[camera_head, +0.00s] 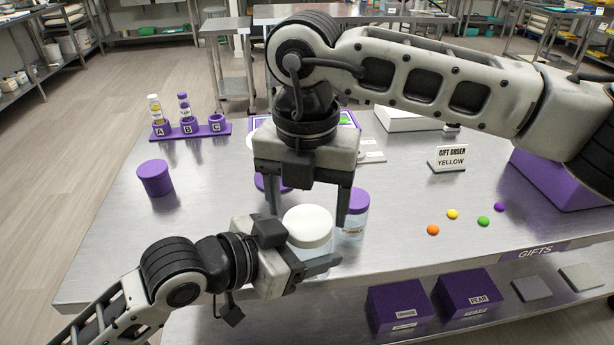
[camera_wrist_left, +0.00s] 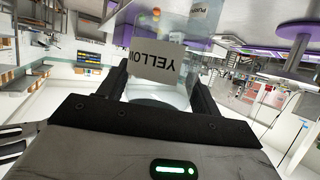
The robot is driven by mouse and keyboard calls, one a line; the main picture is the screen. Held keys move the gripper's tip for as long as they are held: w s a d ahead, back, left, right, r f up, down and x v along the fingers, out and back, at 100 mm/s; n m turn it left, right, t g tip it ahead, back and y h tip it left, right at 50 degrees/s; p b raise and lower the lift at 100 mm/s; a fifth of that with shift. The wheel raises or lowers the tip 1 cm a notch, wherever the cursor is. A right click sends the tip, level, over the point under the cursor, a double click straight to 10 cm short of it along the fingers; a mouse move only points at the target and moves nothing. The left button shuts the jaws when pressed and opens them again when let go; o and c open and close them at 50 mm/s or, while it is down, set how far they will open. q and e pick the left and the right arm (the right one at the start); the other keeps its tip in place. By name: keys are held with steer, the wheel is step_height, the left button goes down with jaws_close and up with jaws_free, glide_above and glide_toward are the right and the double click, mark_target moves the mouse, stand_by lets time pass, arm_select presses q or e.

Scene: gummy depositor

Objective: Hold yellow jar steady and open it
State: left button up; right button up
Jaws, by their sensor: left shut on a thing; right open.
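The yellow jar (camera_head: 308,228) is a clear jar with a white lid, standing near the table's front edge. My right gripper (camera_head: 308,210) points down over the jar, open, with one finger on each side of the white lid. I cannot tell whether its fingers touch the lid.
A purple-lidded jar (camera_head: 357,203) stands close on the right, beside the right gripper's finger. A purple round container (camera_head: 155,178) and a rack marked A, B, C (camera_head: 190,131) are at left. Several coloured candies (camera_head: 453,214) and a "GIFT ORDER YELLOW" sign (camera_head: 450,158) are at right.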

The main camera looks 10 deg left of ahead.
steer(key=shift+f, duration=1.1)
steer(key=c, duration=0.8)
steer(key=o, duration=1.1)
steer(key=shift+r, duration=0.15)
